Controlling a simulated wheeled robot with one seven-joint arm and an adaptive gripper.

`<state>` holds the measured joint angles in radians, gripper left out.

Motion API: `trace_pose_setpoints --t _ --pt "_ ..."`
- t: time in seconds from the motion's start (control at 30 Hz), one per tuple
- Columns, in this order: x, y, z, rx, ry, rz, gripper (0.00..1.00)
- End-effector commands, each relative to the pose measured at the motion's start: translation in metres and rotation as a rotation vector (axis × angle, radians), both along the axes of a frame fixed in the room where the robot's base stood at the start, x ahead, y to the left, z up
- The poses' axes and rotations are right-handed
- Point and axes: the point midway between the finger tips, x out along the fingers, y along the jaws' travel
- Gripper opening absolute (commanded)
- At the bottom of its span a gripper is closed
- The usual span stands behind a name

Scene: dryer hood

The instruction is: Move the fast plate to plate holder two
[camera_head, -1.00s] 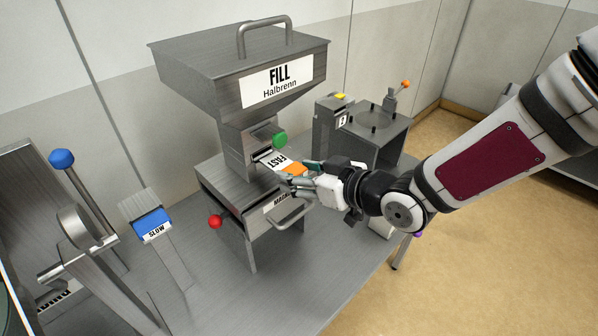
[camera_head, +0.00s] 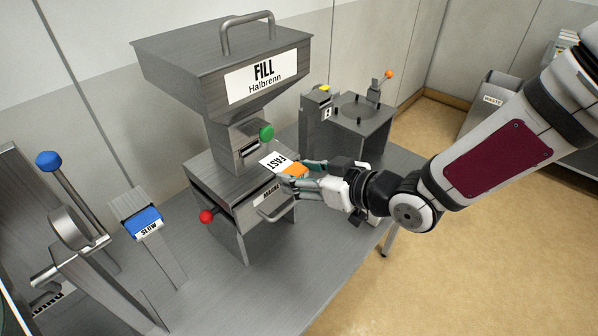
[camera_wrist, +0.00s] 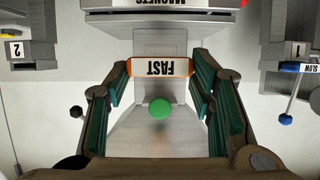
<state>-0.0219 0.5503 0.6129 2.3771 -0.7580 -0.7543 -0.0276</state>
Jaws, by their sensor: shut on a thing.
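The fast plate (camera_head: 278,162) is white with an orange end and black lettering. My gripper (camera_head: 305,170) is shut on its orange end, in front of the fill machine's slot and above the magnet box. In the wrist view the fast plate (camera_wrist: 162,68) spans between my fingertips, its lettering upside down. Plate holder two (camera_head: 318,113), a grey block labelled 2 with a yellow piece on top, stands behind and right of the fill machine. In the wrist view its label 2 (camera_wrist: 16,50) is at the left edge.
The fill machine (camera_head: 225,70) with a green knob (camera_head: 266,132) stands at centre, with the magnet box (camera_head: 225,195) below. The blue slow plate (camera_head: 144,222) sits in a holder at left. An orange-tipped lever (camera_head: 388,75) rises behind plate holder two.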

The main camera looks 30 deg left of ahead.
Motion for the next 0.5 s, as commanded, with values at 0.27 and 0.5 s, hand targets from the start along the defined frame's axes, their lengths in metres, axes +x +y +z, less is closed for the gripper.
trace_pose_setpoints --t 0.27,0.5 --pt "-0.008 -0.025 0.001 0.000 0.000 -0.002 0.05" --pt "-0.014 -0.046 0.001 0.000 0.001 -0.003 0.05"
